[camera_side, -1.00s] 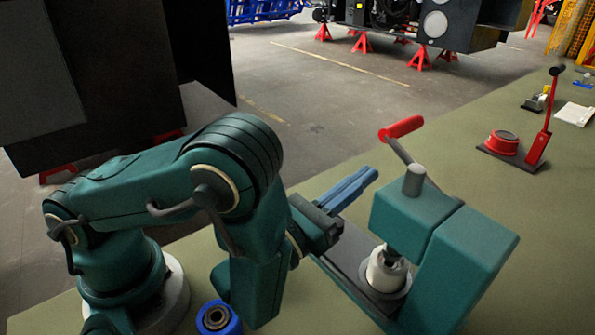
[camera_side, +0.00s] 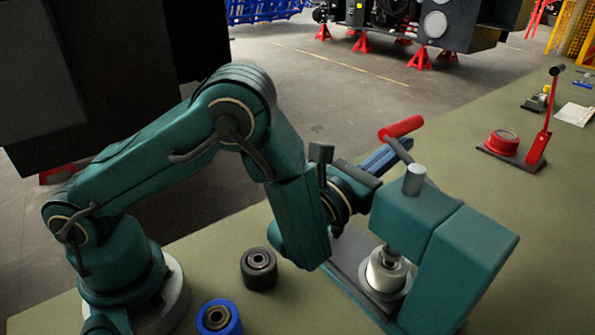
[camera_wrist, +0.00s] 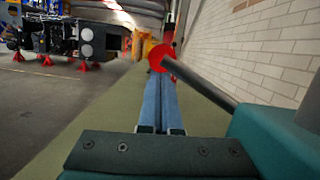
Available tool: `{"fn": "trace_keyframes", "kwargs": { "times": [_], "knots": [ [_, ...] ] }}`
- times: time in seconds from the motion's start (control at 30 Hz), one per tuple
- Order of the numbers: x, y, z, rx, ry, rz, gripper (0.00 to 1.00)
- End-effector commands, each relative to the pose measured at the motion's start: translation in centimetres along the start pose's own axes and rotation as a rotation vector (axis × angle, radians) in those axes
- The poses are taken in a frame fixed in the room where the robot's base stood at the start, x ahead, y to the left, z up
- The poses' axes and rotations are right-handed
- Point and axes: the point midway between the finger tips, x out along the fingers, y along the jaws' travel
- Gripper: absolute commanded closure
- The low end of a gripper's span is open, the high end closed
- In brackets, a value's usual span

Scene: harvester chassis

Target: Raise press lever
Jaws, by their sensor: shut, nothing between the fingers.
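The press (camera_side: 460,255) is a green frame with a grey ram and a silver cylinder under it. Its lever has a red handle (camera_side: 401,128) on a grey rod and points up and to the left in the side view. My gripper (camera_side: 388,157) has blue fingers, shut with nothing between them, just beneath the handle. In the wrist view the fingers (camera_wrist: 158,85) point straight ahead, and the red lever handle (camera_wrist: 161,56) shows at their tips, with its rod running to the lower right. I cannot tell whether the fingers touch the lever.
A black roller (camera_side: 259,268) and a blue roller (camera_side: 219,317) stand on the green table near my base. A red device with an upright lever (camera_side: 541,135) stands at the right. White paper (camera_side: 575,114) lies farther back. The table's middle is clear.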

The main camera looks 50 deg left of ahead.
Motion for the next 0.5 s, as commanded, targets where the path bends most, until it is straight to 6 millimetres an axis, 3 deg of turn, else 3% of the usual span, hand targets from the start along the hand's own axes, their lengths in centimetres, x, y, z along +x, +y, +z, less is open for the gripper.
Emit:
{"fn": "trace_keyframes", "kwargs": {
  "times": [0.2, 0.5],
  "knots": [
    [0.5, -0.8, 2.0, 0.044, -0.004, -0.013, 1.00],
    [0.7, -1.1, 2.7, 0.121, -0.004, -0.030, 1.00]
  ]
}}
